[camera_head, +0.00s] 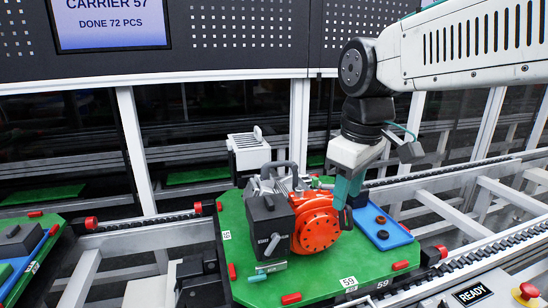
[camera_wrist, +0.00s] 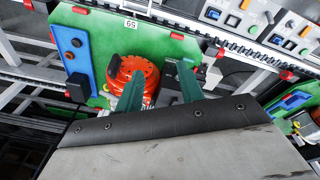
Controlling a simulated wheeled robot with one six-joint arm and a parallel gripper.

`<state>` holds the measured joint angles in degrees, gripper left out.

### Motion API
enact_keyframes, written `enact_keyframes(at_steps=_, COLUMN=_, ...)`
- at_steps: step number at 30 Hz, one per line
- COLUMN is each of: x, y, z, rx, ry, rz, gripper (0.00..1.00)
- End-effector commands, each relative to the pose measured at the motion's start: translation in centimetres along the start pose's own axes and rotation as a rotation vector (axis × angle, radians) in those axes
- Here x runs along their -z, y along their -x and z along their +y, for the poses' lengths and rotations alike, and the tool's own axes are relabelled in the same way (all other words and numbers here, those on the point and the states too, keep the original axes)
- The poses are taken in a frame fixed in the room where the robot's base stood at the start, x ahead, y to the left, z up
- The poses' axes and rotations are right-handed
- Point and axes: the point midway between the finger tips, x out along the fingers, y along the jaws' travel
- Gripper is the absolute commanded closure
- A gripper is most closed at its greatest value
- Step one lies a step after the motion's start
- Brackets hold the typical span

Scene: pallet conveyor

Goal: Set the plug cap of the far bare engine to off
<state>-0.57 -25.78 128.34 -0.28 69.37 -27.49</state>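One engine stands on the green pallet marked 59 (camera_head: 325,265), with a round orange-red cover (camera_head: 317,222) and a black box (camera_head: 268,228) with a small lever on its face. The orange-red cover also shows in the wrist view (camera_wrist: 140,68). I cannot make out a plug cap or its setting. A second, far bare engine cannot be told apart. My gripper (camera_head: 347,200) points down just right of the orange-red cover; contact cannot be told. In the wrist view, its two teal fingers (camera_wrist: 162,88) are apart over the engine, with no held thing visible between them.
A blue tray (camera_head: 404,238) with dark round parts lies right of the engine. A white finned box (camera_head: 249,152) stands behind. Another green pallet (camera_head: 12,222) with a black-topped part is at left. Conveyor rails (camera_head: 150,228) run alongside. A READY sign (camera_head: 470,294) and red button (camera_head: 529,291) are at front right.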

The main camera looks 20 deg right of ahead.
Motion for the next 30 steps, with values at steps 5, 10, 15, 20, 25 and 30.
enact_keyframes(at_steps=5, x=9.9, y=1.0, z=4.7, rx=-0.008, ry=0.367, rz=0.011, gripper=0.62)
enact_keyframes(at_steps=10, x=18.4, y=0.0, z=8.4, rx=-0.023, ry=0.703, rz=0.023, gripper=0.62)
enact_keyframes(at_steps=15, x=24.3, y=-1.7, z=10.9, rx=-0.038, ry=0.947, rz=0.030, gripper=0.62)
enact_keyframes(at_steps=20, x=26.8, y=-2.7, z=11.9, rx=-0.046, ry=1.059, rz=0.032, gripper=0.62)
enact_keyframes(at_steps=25, x=27.3, y=-4.2, z=12.1, rx=-0.047, ry=1.083, rz=0.032, gripper=0.62)
enact_keyframes(at_steps=30, x=27.4, y=-7.1, z=12.2, rx=-0.046, ry=1.081, rz=0.031, gripper=0.62)
